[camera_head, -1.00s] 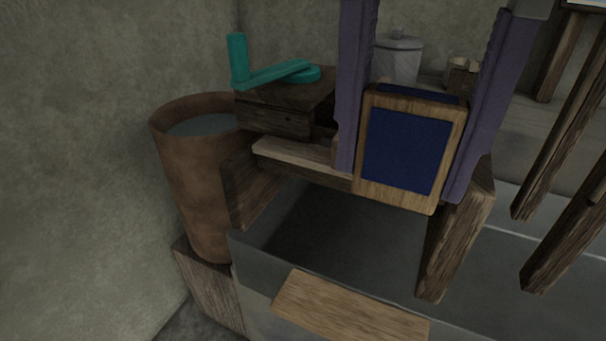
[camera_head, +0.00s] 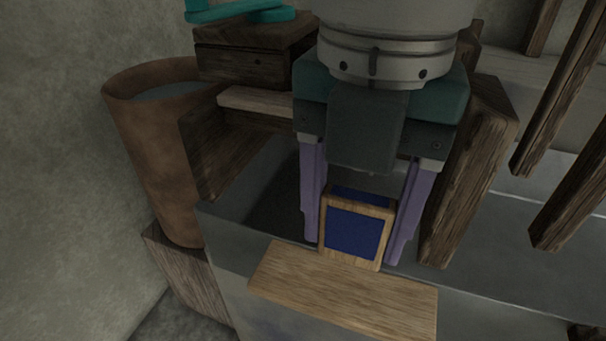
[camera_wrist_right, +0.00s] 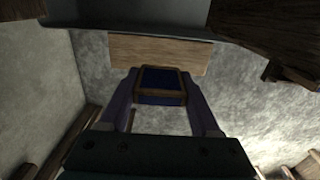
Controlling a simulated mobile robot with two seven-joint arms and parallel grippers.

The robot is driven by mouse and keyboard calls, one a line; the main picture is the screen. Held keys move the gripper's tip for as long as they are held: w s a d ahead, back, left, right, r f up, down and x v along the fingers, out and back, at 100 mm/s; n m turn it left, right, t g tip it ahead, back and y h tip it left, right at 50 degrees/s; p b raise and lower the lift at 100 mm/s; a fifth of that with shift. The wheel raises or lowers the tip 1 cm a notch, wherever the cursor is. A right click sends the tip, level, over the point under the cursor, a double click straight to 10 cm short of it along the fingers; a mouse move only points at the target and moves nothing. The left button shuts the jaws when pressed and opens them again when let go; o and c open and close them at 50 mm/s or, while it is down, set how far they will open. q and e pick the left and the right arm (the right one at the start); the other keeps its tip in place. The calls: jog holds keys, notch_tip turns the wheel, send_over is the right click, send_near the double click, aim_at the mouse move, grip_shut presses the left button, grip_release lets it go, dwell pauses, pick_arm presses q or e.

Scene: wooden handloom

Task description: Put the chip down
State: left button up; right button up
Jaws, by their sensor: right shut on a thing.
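The chip (camera_head: 352,232) is a small wooden-framed block with dark blue faces. My right gripper (camera_head: 353,250) comes down from above and is shut on it, with one purple finger on each side. The chip stands roughly upright at the far edge of a light wooden board (camera_head: 340,290). I cannot tell whether it touches the board. In the right wrist view the chip (camera_wrist_right: 162,84) sits between the fingers, with the board (camera_wrist_right: 160,52) beyond it. My left gripper is not in view.
A brown round bucket (camera_head: 160,150) stands at the left on a wooden block (camera_head: 190,275). A dark wooden box (camera_head: 245,60) with a teal crank (camera_head: 240,10) is behind. A thick wooden post (camera_head: 470,170) rises close right of the gripper. The board's top looks clear.

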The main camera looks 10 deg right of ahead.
aim_at(349, 257)
notch_tip(349, 257, down, 6)
jog(key=shift+r+b, duration=0.25)
jog(key=shift+b, duration=0.9)
jog(key=shift+r, duration=0.1)
jog(key=o, duration=1.3)
notch_tip(349, 257, up, 11)
jog(key=p, duration=0.5)
jog(key=shift+p, duration=0.4)
jog(key=shift+r, duration=0.55)
